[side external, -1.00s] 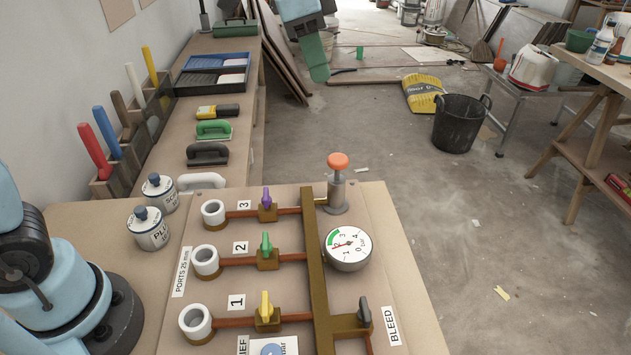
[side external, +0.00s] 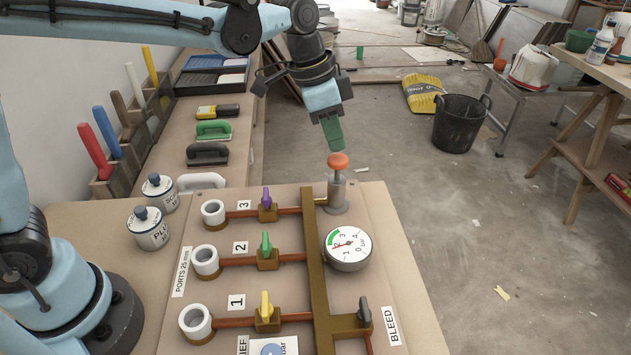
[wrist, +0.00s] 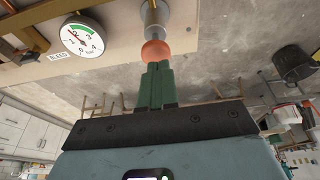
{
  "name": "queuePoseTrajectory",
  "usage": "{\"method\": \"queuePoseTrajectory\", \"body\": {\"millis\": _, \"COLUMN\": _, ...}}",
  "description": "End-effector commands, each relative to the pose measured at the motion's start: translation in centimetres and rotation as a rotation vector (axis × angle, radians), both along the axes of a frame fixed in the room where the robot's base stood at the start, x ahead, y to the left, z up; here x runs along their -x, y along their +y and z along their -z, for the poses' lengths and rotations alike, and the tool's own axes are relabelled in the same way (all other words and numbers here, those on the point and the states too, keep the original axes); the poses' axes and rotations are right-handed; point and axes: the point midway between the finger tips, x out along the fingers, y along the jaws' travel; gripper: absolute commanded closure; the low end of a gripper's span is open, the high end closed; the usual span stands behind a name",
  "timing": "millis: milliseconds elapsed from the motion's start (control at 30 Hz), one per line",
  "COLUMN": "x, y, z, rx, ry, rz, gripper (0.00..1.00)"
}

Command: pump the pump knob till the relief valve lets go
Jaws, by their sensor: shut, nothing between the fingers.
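The orange pump knob (side external: 338,160) tops the grey pump post (side external: 337,192) at the board's far right corner; in the wrist view it also shows as an orange ball (wrist: 155,51). My gripper (side external: 338,147) has green fingers, shut and empty, with the tips just above the knob. The tips (wrist: 159,66) show right by the knob in the wrist view; I cannot tell whether they touch it. The pressure gauge (side external: 347,249) has a green band, and its red needle points left. A blue relief disc (side external: 272,349) is cut off at the bottom edge.
Three valves, with purple (side external: 266,198), green (side external: 266,243) and yellow (side external: 266,306) handles, stand on the pipes left of the brass manifold (side external: 317,260). A grey bleed lever (side external: 364,312) stands near the front. Two cans (side external: 148,230) stand left of the board.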

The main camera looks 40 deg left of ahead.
Motion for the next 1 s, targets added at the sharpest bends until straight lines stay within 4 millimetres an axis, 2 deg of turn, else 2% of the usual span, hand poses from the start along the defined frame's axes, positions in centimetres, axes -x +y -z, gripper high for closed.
{"method": "queuePoseTrajectory", "body": {"millis": 200, "x": 0.1, "y": -0.1, "z": 1.2, "rx": 0.000, "ry": 0.000, "rz": 0.000, "gripper": 1.00}}
{"method": "queuePoseTrajectory", "body": {"millis": 567, "x": 0.1, "y": -0.1, "z": 1.3, "rx": 0.000, "ry": 0.000, "rz": 0.000, "gripper": 1.00}}
{"method": "queuePoseTrajectory", "body": {"millis": 833, "x": 0.0, "y": -0.1, "z": 3.9, "rx": 0.001, "ry": -0.001, "rz": 0.000, "gripper": 1.00}}
{"method": "queuePoseTrajectory", "body": {"millis": 1000, "x": 0.1, "y": -0.1, "z": 4.4, "rx": 0.000, "ry": 0.000, "rz": 0.000, "gripper": 1.00}}
